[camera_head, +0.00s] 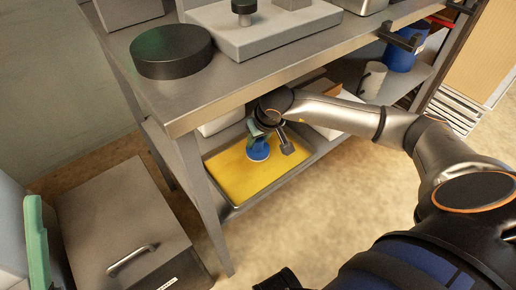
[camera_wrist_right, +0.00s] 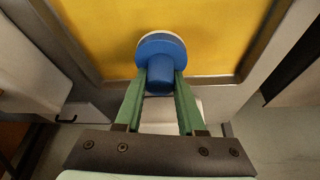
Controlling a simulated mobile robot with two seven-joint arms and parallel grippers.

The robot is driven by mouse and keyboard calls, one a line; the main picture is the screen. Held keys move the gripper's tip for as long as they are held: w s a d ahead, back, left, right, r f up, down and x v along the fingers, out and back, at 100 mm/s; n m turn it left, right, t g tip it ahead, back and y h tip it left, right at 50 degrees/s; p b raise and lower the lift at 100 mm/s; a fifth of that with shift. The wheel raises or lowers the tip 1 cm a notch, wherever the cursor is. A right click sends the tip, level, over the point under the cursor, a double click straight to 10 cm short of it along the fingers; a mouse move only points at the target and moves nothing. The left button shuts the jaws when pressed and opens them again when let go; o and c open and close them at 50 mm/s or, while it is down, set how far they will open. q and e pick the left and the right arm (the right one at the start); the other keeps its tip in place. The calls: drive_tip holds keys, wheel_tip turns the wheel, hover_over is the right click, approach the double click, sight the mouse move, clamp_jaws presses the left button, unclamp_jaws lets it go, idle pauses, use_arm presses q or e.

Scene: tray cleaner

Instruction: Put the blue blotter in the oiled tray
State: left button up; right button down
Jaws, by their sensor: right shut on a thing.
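The blue blotter (camera_head: 258,150) has a round blue disc with a pale underside and a blue knob. My right gripper (camera_wrist_right: 160,84) is shut on its knob, with green fingers on either side in the right wrist view. The oiled tray (camera_head: 228,184) is a grey metal tray with a yellow bottom, on the lower shelf of the workbench. The blotter (camera_wrist_right: 155,50) is over the tray's yellow area near one edge. I cannot tell whether it touches the bottom. The right gripper also shows in the head view (camera_head: 262,131).
The workbench top (camera_head: 255,80) overhangs the tray, with a bench leg (camera_head: 205,195) at its left. A dark round disc (camera_head: 171,50) lies on top. A blue container (camera_head: 402,52) and a light cup (camera_head: 373,79) stand at the right. A grey lidded box (camera_head: 120,225) is at left.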

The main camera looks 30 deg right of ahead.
sight(260, 142)
drive_tip(key=shift+f+b, duration=0.55)
drive_tip(key=shift+f, duration=1)
drive_tip(key=shift+f, duration=0.25)
drive_tip(key=c, duration=0.5)
unclamp_jaws()
drive_tip(key=shift+r, duration=0.1)
drive_tip(key=shift+r, duration=0.25)
drive_tip(key=p+v, duration=0.2)
drive_tip(key=v, duration=0.4)
drive_tip(key=shift+s+r+p, duration=0.1)
drive_tip(key=shift+r+p, duration=0.15)
drive_tip(key=shift+p, duration=0.15)
drive_tip(key=shift+s+r, duration=0.25)
drive_tip(key=shift+r, duration=0.1)
